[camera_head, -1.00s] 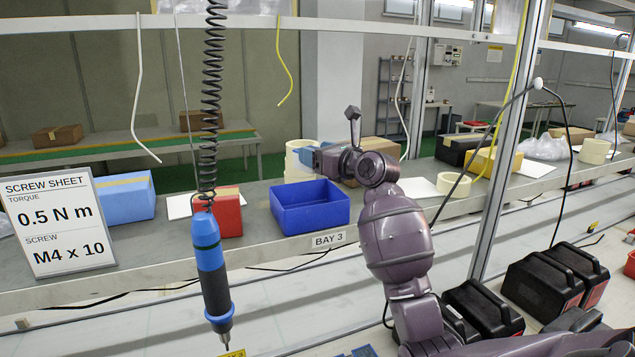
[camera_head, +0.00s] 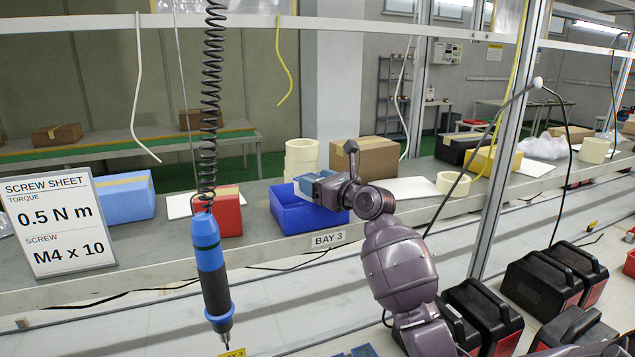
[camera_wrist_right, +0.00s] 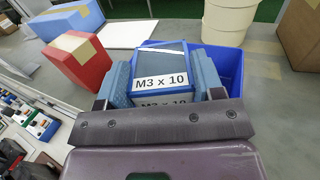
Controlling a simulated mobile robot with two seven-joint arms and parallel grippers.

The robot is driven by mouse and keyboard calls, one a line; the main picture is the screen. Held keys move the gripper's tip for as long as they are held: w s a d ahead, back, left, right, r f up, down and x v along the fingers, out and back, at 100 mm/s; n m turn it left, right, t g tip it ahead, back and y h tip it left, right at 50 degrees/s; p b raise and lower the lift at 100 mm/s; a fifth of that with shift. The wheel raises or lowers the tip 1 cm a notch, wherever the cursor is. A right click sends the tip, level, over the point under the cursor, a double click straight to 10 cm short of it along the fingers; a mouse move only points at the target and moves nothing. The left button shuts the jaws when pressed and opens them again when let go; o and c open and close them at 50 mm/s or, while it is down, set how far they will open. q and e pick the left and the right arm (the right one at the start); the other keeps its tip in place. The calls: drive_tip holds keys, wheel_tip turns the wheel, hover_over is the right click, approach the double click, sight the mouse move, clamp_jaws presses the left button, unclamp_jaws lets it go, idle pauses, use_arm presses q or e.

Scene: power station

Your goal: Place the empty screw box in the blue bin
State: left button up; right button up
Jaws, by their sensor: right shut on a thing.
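The blue bin (camera_head: 285,217) stands on the bench above the BAY 3 label; it also shows behind the gripper in the right wrist view (camera_wrist_right: 230,66). My right gripper (camera_head: 316,188) is over the right part of the bin. It is shut on a small blue screw box (camera_wrist_right: 161,78) with M3 x 10 labels, held between its two fingers (camera_wrist_right: 164,88). The fingers and the bin's edge hide part of the box in the head view, and I cannot tell whether it touches the bin. My left gripper is out of view.
A red box (camera_head: 229,215) stands left of the bin, and a hanging blue screwdriver (camera_head: 212,268) is in front of it. Cream tape rolls (camera_head: 300,157) and a cardboard box (camera_head: 366,156) stand behind the bin. A screw sheet sign (camera_head: 56,222) stands at left.

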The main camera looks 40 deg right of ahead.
drive_tip(key=shift+f, duration=0.6)
drive_tip(key=o, duration=0.9)
drive_tip(key=shift+r, duration=0.1)
drive_tip(key=shift+r, duration=0.2)
use_arm(q)
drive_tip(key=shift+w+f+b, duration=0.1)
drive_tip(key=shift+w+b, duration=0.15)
drive_tip(key=shift+b, duration=0.3)
use_arm(e)
drive_tip(key=s, duration=0.4)
drive_tip(key=s+d, duration=0.1)
drive_tip(key=s, duration=0.3)
drive_tip(key=s+d, duration=0.1)
drive_tip(key=s, duration=0.3)
drive_tip(key=shift+r, duration=0.35)
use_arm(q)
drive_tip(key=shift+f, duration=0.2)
